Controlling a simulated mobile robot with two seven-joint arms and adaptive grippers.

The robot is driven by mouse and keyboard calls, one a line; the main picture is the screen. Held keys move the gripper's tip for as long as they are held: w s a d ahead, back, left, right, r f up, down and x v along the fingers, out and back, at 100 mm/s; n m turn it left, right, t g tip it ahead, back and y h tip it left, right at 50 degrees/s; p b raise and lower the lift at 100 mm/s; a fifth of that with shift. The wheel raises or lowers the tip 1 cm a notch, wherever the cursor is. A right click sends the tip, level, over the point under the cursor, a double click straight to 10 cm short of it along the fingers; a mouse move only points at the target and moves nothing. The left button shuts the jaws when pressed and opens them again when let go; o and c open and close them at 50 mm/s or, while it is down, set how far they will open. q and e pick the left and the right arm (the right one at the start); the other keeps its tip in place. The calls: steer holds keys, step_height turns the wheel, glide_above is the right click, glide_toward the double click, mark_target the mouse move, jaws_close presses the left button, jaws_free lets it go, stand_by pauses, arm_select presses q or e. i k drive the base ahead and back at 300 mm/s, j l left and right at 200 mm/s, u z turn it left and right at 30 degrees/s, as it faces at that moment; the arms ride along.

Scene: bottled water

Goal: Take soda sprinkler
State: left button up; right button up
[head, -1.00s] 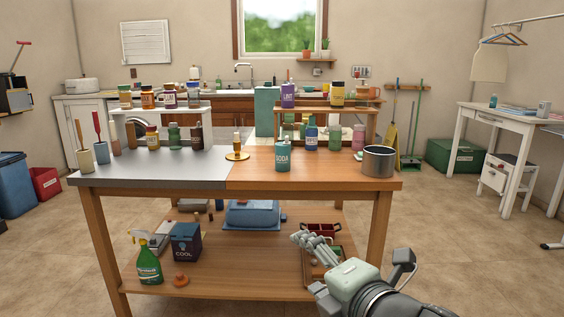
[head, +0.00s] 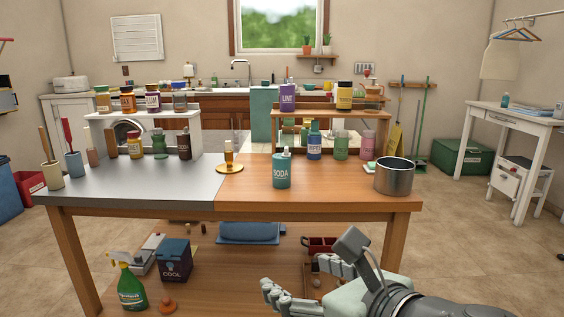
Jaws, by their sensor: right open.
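The soda sprinkler (head: 281,172) is a teal canister with a white "SODA" label and a pale top. It stands upright on the wooden half of the table (head: 245,200), near the middle. My right gripper (head: 272,290) is open and empty. It is in front of the table, below the tabletop level in the picture and under the sprinkler, apart from it. My left gripper is not in view.
A metal pot (head: 394,178) stands right of the sprinkler. An amber bottle on a yellow dish (head: 229,168) stands to its left. Small bottles and a wooden riser (head: 330,116) are behind. The wood in front of the sprinkler is clear.

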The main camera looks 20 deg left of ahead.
mark_target(281, 167)
steer(key=i+j, duration=0.2)
steer(key=i, duration=0.25)
steer(key=i+j, duration=0.2)
steer(key=i, duration=0.3)
steer(key=i+j, duration=0.2)
steer(key=i, duration=0.25)
